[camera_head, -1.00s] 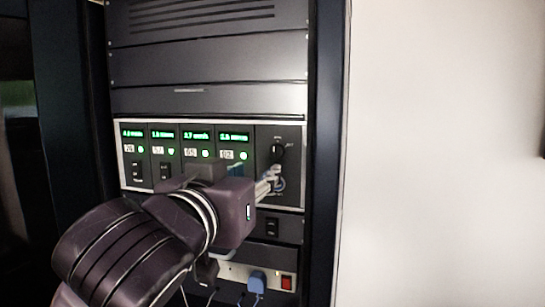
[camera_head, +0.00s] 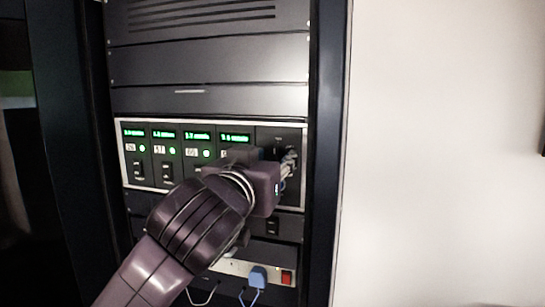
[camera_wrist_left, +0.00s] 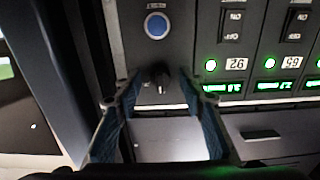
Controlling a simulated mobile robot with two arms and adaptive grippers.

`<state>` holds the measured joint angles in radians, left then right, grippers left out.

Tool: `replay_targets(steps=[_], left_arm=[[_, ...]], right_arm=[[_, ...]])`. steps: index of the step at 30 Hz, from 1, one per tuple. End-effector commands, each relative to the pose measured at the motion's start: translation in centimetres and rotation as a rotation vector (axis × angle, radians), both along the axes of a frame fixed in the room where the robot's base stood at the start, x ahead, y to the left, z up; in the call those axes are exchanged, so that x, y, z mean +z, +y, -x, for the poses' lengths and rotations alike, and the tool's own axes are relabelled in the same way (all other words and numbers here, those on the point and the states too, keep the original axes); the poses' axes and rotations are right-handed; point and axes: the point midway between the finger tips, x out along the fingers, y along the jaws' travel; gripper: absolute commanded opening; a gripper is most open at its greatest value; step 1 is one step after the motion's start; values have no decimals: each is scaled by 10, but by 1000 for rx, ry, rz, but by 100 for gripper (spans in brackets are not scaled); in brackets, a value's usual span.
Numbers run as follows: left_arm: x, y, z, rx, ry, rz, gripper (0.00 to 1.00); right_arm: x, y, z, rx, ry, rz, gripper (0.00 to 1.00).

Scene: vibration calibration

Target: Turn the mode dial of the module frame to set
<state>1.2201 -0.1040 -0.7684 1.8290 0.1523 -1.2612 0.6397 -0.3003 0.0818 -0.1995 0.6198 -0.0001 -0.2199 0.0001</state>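The module frame (camera_head: 119,150) is a pale-edged rack unit with several dark modules and green displays. Its right-hand panel carries the mode dial, a dark knob that shows in the left wrist view (camera_wrist_left: 158,76). My left gripper (camera_head: 290,158) is at this panel and covers the dial in the head view. In the left wrist view, my left gripper's two blue-lined fingers (camera_wrist_left: 160,84) are apart, one on each side of the dial. I see a gap between the fingers, and cannot tell whether either touches the knob. My right gripper is not in view.
A round blue button (camera_wrist_left: 156,26) is on the same panel as the dial. Rocker switches (camera_wrist_left: 233,25) sit on the neighbouring modules. Below the frame are a red switch (camera_head: 286,277) and a blue plug (camera_head: 257,279). A plain wall (camera_head: 440,150) is to the right.

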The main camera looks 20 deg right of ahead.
Motion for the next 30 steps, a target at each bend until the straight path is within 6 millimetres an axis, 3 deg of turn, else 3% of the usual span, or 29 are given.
replay_targets(steps=[2,12,22,30], left_arm=[[0,0,0,0,0,0,36],[0,0,0,0,0,0,0],[1,1,0,0,-23,-32,0],[2,1,0,1,-115,-166,0]], right_arm=[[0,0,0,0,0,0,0],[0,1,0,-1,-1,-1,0],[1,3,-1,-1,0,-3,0],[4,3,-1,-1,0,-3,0]])
